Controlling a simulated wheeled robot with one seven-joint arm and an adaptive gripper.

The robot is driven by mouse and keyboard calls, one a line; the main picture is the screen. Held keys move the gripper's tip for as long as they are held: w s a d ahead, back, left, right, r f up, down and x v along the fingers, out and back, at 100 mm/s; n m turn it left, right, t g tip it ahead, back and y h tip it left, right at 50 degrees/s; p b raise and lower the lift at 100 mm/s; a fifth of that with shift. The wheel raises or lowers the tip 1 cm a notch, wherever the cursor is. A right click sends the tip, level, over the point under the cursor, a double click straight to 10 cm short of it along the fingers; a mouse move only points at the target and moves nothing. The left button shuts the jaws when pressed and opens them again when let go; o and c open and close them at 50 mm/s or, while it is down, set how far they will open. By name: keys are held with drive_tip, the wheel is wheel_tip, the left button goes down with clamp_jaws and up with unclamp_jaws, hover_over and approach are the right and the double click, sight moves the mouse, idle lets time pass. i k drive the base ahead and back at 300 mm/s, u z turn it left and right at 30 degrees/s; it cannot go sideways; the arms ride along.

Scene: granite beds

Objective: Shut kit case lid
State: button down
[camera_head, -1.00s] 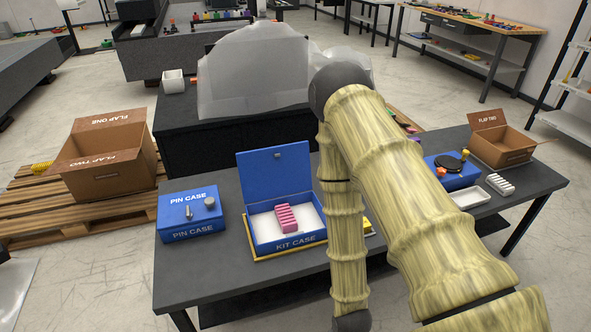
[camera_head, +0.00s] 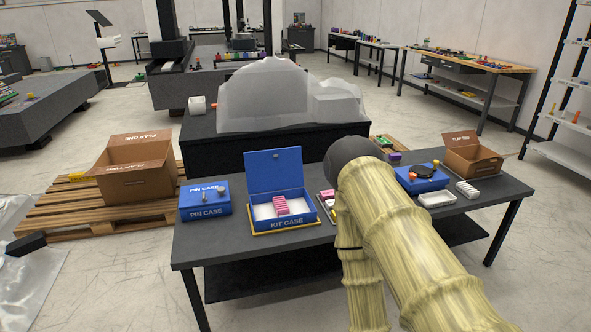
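The blue kit case (camera_head: 284,224) stands on the dark table, on a yellow-edged base. Its lid (camera_head: 274,171) is open and stands up at the back, leaning slightly backward. A pink ribbed block (camera_head: 281,206) lies inside on a white lining. My arm, with a bamboo-like surface, rises from the bottom of the view to the right of the case and hides part of the table. My gripper is not in view.
A blue pin case (camera_head: 204,200) stands left of the kit case. Right of my arm are another blue case (camera_head: 421,178), a white tray (camera_head: 437,199) and an open cardboard box (camera_head: 473,157). A larger open box (camera_head: 137,171) sits on a pallet at left. A covered bulk (camera_head: 285,98) stands behind.

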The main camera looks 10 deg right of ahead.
sight(265, 172)
drive_tip(key=z, duration=1.3)
drive_tip(key=i, duration=1.45)
drive_tip(key=u, duration=0.95)
drive_tip(key=i, duration=0.45)
drive_tip(key=u, duration=0.4)
